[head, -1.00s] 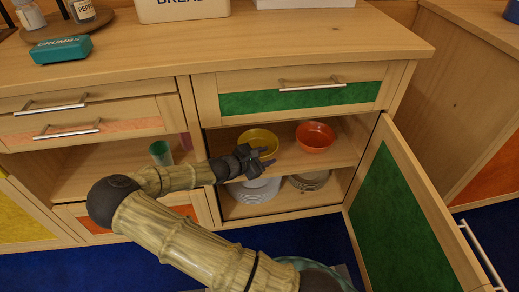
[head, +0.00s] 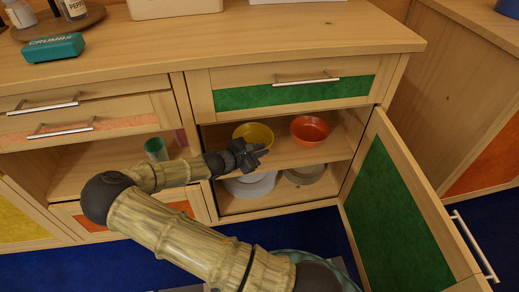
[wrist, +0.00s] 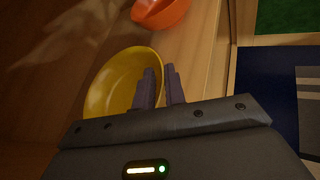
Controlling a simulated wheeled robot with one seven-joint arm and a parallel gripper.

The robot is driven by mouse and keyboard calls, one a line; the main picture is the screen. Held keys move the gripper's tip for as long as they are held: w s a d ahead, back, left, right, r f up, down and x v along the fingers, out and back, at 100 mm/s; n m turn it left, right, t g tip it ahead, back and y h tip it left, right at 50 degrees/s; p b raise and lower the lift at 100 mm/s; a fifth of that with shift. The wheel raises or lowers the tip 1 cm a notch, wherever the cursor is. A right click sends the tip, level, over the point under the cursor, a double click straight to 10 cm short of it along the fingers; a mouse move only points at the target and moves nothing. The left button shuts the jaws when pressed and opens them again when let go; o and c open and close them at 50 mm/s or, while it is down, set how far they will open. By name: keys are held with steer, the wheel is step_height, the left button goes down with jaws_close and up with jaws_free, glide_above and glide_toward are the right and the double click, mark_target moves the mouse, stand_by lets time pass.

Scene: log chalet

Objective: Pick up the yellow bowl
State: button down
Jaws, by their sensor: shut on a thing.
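The yellow bowl (head: 253,132) is on the upper shelf of the open cabinet, left of an orange bowl (head: 310,130). My gripper (head: 258,152) is at the front of the yellow bowl and hides part of it in the head view. In the wrist view, the gripper's two dark fingers (wrist: 159,88) are shut on the rim of the yellow bowl (wrist: 112,82), one finger over the inside and one outside. I cannot tell whether the bowl is clear of the shelf.
The orange bowl shows at the top of the wrist view (wrist: 160,12). White plates (head: 250,186) and other dishes (head: 303,174) sit on the lower shelf. A green cup (head: 156,149) stands in the left compartment. The green-panelled door (head: 405,220) hangs open at right.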

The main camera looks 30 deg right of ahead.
step_height(320, 180, up, 4)
steer(key=shift+f+p, duration=0.2)
steer(key=shift+p, duration=0.9)
steer(key=s+a+p, duration=0.2)
steer(key=s, duration=0.6)
steer(key=s+a+p, duration=0.2)
steer(key=s, duration=0.7)
steer(key=shift+s+f, duration=0.25)
steer(key=shift+f, duration=0.1)
